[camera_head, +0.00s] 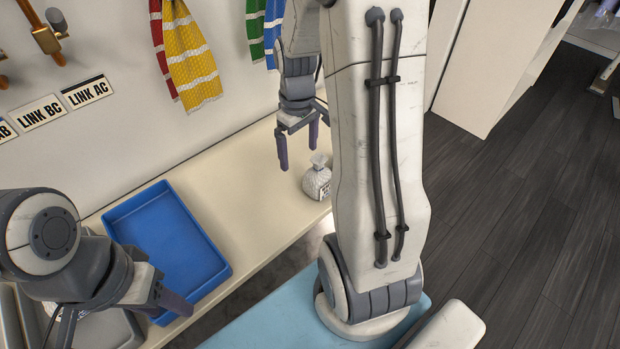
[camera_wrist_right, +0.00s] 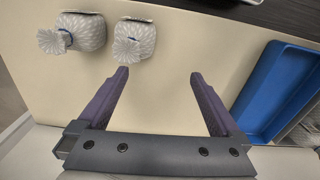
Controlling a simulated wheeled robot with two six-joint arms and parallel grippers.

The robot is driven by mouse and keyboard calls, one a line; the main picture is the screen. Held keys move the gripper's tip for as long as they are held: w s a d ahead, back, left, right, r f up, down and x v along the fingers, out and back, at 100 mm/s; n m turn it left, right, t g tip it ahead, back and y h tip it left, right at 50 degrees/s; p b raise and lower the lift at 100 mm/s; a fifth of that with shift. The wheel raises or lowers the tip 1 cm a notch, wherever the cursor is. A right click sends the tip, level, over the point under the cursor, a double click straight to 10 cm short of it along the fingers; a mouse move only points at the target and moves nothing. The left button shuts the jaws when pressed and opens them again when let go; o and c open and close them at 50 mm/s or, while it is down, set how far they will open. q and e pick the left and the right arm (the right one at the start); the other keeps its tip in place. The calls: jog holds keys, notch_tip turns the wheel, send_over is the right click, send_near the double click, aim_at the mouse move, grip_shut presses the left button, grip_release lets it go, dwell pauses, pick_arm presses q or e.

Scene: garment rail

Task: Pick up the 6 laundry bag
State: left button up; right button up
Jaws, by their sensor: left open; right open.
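A small white laundry bag (camera_head: 318,183) with a gathered top and a dark-marked label stands on the cream shelf. In the right wrist view two such bags show, one at the far left (camera_wrist_right: 84,34) and one beside it (camera_wrist_right: 134,42). Their numbers are too small to read. My right gripper (camera_head: 298,155) is open and empty, fingers pointing down, just left of the visible bag in the head view. In the right wrist view the nearer bag is close to its left fingertip. My left gripper (camera_head: 168,300) is open and empty near the blue tray's front edge.
A blue tray (camera_head: 168,245) lies on the shelf (camera_head: 245,200), with bare shelf between it and the bag. Striped cloths (camera_head: 190,55) hang on the wall above. LINK signs (camera_head: 40,112) and brass fittings (camera_head: 45,38) are at upper left. My right arm hides part of the shelf.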

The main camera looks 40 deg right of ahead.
send_near(318, 177)
jog(key=shift+w+d+f+m, duration=0.1)
jog(key=shift+w+f+m, duration=0.2)
jog(key=shift+w+f, duration=0.45)
jog(key=f, duration=0.4)
jog(key=shift+d+f, duration=0.2)
jog(key=shift+d, duration=0.05)
jog(key=shift+s+d+f, duration=0.1)
jog(key=shift+s+f, duration=0.05)
jog(key=shift+f, duration=1.35)
jog(key=shift+s+f, duration=0.1)
jog(key=shift+f, duration=1.35)
jog(key=c, duration=1.2)
